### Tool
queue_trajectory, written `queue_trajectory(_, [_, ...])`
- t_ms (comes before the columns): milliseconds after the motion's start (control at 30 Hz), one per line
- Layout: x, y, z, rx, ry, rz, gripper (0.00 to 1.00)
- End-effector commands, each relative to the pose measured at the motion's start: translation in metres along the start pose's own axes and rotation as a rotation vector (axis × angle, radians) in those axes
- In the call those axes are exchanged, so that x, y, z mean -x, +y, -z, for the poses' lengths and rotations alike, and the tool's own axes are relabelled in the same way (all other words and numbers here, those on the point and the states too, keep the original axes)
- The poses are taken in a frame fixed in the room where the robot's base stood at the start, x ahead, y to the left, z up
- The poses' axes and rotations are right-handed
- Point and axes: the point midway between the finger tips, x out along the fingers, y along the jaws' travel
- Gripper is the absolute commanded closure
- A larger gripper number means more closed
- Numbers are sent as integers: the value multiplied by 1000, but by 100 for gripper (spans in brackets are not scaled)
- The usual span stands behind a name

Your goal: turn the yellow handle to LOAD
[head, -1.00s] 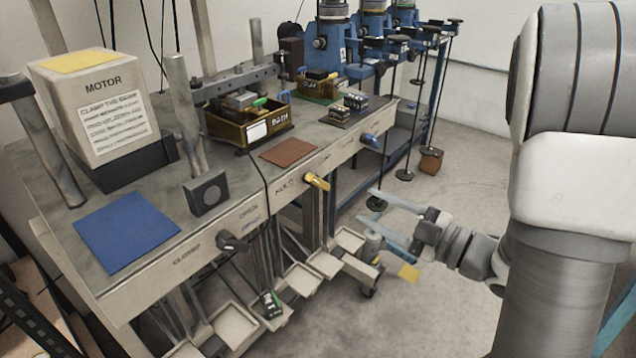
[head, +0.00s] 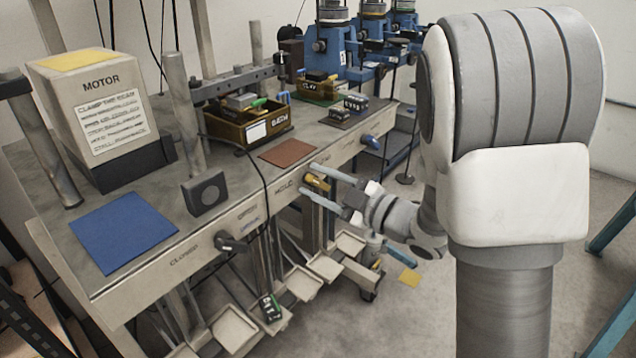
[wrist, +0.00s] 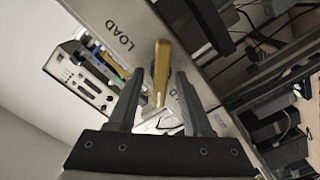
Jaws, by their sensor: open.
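The yellow handle (head: 317,182) sticks out from the front panel of the bench, right of the middle. In the wrist view the yellow handle (wrist: 162,75) shows between my two open fingers, with a pale mount at its lower end. The word LOAD (wrist: 123,35) is printed on the panel up and left of it. My gripper (head: 322,180) is open and reaches the handle from the right, one finger above it and one below. In the wrist view my gripper (wrist: 163,95) straddles the handle; I cannot tell if a finger touches it.
A black handle (head: 231,243) and a blue handle (head: 369,141) are on the same panel. Several trays (head: 300,283) hang below the bench front. A wooden box (head: 250,125), a brown mat (head: 286,152) and a blue mat (head: 123,230) lie on the bench top.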

Motion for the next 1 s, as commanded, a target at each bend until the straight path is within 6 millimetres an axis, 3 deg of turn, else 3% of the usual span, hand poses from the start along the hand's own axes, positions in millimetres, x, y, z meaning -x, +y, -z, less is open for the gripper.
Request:
queue_trajectory(100, [0,0,0,0,0,0,54])
queue_trajectory(367, [0,0,0,0,0,0,100])
queue_trajectory(1000, [1,1,-1,-70,-2,-1,100])
